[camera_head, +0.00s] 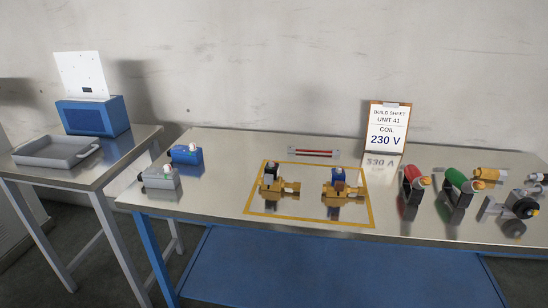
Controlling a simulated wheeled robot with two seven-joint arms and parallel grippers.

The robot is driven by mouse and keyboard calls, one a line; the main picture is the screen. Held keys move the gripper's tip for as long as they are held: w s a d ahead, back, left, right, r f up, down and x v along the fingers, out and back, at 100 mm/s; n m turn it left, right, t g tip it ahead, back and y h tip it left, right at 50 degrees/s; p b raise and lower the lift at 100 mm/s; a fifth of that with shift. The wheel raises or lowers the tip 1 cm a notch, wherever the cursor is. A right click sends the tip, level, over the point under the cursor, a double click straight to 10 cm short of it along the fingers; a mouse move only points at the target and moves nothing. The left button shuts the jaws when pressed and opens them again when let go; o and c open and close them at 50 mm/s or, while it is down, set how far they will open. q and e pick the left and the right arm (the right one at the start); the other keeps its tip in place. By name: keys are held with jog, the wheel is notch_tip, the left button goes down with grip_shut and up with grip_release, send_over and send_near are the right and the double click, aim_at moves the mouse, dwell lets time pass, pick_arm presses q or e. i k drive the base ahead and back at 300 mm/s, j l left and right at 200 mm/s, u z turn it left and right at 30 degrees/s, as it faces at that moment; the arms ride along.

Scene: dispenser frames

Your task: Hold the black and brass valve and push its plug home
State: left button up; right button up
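The black and brass valve (289,187) stands inside the yellow outline on the workbench, on its left side. Its brass body points right and its black coil (268,183) is at the left. A small pale plug (272,167) sits on top of the coil; the view is too small to tell how deep it is seated. A second brass valve with a blue coil (338,174) stands to its right inside the same outline. Neither of my grippers is in view.
On the bench (225,222), a blue coil (187,155) and a grey coil (158,178) stand left. Red (410,188) and green-handled (457,180) items and other fittings crowd the right. A build sheet (388,128) reading 230 V stands behind. A grey tray (55,163) is on the side table.

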aim_at(268, 179)
jog(key=i+j+z, duration=0.1)
jog(key=i, duration=0.3)
jog(key=i+j, duration=0.35)
jog(key=i+j+z, duration=0.15)
jog(key=i, duration=0.35)
jog(key=j, duration=0.1)
